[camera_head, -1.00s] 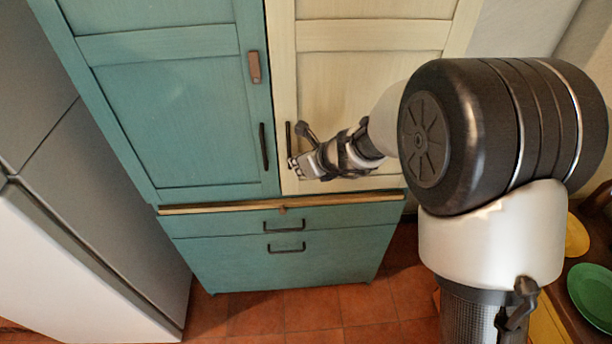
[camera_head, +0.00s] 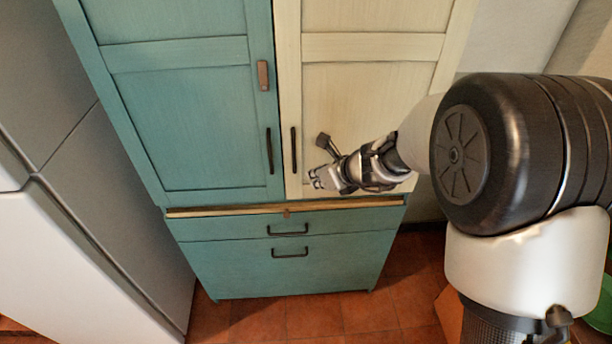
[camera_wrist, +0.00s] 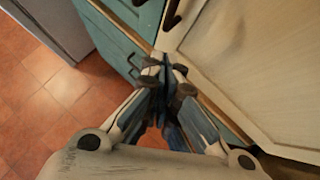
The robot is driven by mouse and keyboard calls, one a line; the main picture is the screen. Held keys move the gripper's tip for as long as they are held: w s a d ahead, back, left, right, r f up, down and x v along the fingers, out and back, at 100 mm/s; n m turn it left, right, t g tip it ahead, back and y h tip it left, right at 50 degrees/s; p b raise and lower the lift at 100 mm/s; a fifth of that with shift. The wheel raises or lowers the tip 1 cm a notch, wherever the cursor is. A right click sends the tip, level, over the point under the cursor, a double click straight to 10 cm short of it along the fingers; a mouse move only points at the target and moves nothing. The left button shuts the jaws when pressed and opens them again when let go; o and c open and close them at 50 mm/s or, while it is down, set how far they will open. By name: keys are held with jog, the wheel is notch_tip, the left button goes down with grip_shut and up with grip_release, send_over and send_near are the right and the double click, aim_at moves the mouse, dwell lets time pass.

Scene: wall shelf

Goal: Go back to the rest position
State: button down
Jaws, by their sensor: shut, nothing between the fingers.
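My gripper (camera_head: 314,179) is in front of the lower left part of the cream cabinet door (camera_head: 362,110), a little right of that door's dark vertical handle (camera_head: 293,149). It does not hold the handle. In the wrist view my gripper (camera_wrist: 165,68) has its fingertips together with nothing between them. The cabinet's teal door (camera_head: 190,120) beside the cream one looks shut, and so does the cream door. My upper arm hides the right part of the head view.
Two teal drawers (camera_head: 288,229) with dark handles sit below the doors. A white and grey fridge (camera_head: 80,240) stands at the left. The red tiled floor (camera_head: 330,316) shows bare in front. A green plate (camera_head: 601,308) lies at the lower right edge.

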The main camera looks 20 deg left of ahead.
jog(key=s+d+r+n+g, duration=0.1)
jog(key=s+d+r+n, duration=1)
jog(key=s+r+n, duration=0.3)
jog(key=s+d+f+n+h+b, duration=0.2)
jog(key=s+d+n+h, duration=0.5)
jog(key=s+d+n, duration=0.4)
jog(key=s+d, duration=0.5)
jog(key=shift+s+f+n, duration=0.25)
jog(key=shift+s+n, duration=0.05)
